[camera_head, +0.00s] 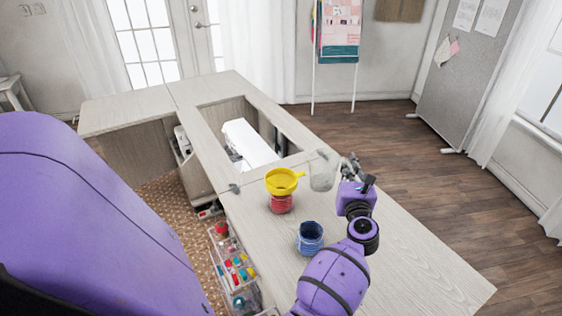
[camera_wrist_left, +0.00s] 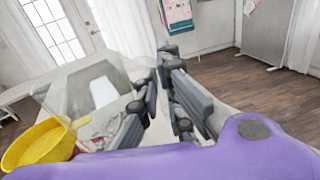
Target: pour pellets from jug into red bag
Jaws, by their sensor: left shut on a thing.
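A clear jug (camera_head: 321,175) is held at the side of the yellow funnel, a little above the table. My left gripper (camera_head: 347,165) is shut on it from the right. The clear jug (camera_wrist_left: 75,88) also shows in the left wrist view, with greyish contents low in it; its exact tilt is hard to tell. The yellow funnel (camera_head: 284,180) sits on top of the red bag (camera_head: 282,204), which stands on the table. The funnel (camera_wrist_left: 38,145) appears at the lower left of the wrist view. My right gripper is not in view.
A blue container (camera_head: 311,236) stands on the table (camera_head: 420,262) in front of the red bag, close to my left arm. A white machine (camera_head: 248,143) sits in the table's recess. A clear organizer (camera_head: 236,268) with colourful items is beside the table. The table's right side is clear.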

